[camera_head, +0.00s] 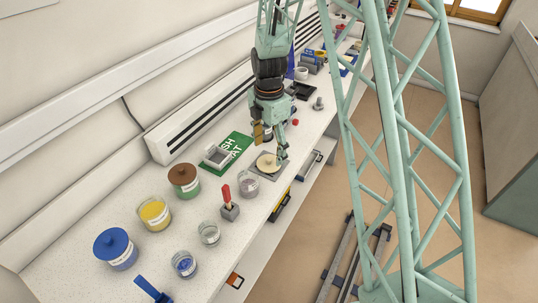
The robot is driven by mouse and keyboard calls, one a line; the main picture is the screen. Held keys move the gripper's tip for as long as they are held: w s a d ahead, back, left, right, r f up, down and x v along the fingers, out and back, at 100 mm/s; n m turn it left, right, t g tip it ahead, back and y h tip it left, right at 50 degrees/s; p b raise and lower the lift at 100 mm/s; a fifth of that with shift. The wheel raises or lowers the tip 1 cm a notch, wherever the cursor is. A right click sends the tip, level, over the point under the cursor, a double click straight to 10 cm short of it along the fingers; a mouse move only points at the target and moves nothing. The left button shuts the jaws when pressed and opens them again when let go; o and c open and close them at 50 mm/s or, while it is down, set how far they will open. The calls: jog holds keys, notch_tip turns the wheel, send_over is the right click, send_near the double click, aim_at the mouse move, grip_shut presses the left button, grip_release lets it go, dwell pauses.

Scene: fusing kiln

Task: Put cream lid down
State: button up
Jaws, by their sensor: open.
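The cream lid (264,167) is a pale round disc with a small knob. It lies on a grey square pad (270,176) near the front edge of the bench. My gripper (270,145) is open directly above and behind the lid, its fingers pointing down. One finger is at the left and the other at the right, close to the lid's far rim. I cannot tell whether either finger touches the lid.
On the bench (75,254) are an open yellow jar (155,213), a brown-lidded green jar (184,181), a blue-lidded jar (116,249), small glass jars (209,233) and a red-handled tool (226,195). A green mat (237,143) lies behind the lid.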

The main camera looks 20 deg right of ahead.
notch_tip(320, 180, up, 8)
jog(key=shift+f, duration=0.25)
dwell(0.8)
notch_tip(320, 180, up, 13)
jog(key=m+t, duration=0.1)
jog(key=m, duration=0.4)
send_over(269, 159)
jog(key=s, duration=0.7)
jog(key=s+r+m+t, duration=0.1)
jog(key=s+r+m, duration=0.5)
jog(key=s+r, duration=0.55)
jog(key=s+r+m, duration=0.1)
jog(key=s+m, duration=0.2)
jog(key=s, duration=0.5)
jog(key=s+r+m+t, duration=0.1)
jog(key=s+r+m, duration=0.1)
jog(key=s+m, duration=0.2)
jog(key=s+r+m, duration=0.2)
jog(key=s+m, duration=0.2)
jog(key=s, duration=0.7)
jog(key=shift+s+r+t, duration=0.25)
jog(key=shift+s+t, duration=0.05)
jog(key=shift+t, duration=0.1)
